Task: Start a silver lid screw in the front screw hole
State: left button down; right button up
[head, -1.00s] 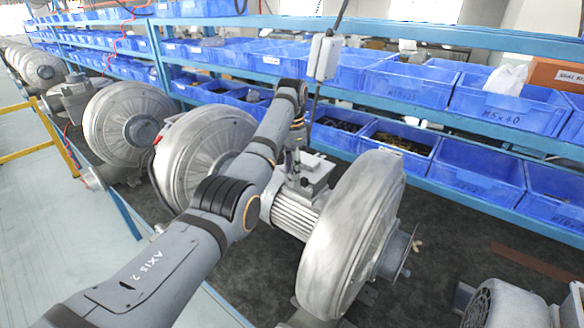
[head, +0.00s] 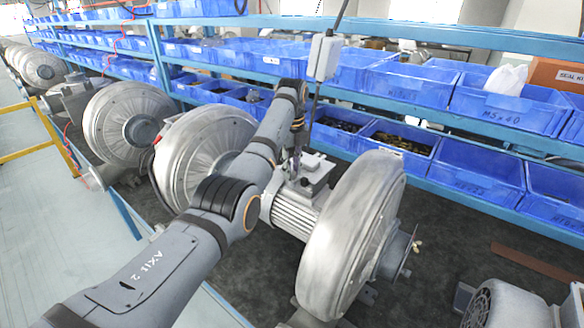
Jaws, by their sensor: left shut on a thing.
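The blower motor (head: 297,212) stands mid-bench behind its big silver fan housing (head: 345,240). Its grey terminal box with a lid (head: 318,168) is on top of the motor. My left arm reaches in from the lower left, and my left gripper (head: 296,168) points down at the left edge of the box. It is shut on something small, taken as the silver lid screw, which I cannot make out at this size. The front screw hole cannot be made out, and I cannot tell whether the screw touches the lid. My right gripper is out of view.
More blowers (head: 128,122) stand in a row to the left. Blue bins (head: 480,172) fill the shelves behind. A grey pendant box (head: 323,57) hangs on a cable close behind my left wrist. A motor (head: 505,305) lies at the lower right.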

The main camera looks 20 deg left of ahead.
pick_arm(q)
jog(key=m, duration=1)
jog(key=shift+f, duration=0.1)
jog(key=c, duration=1.5)
grip_release()
jog(key=shift+s, duration=0.1)
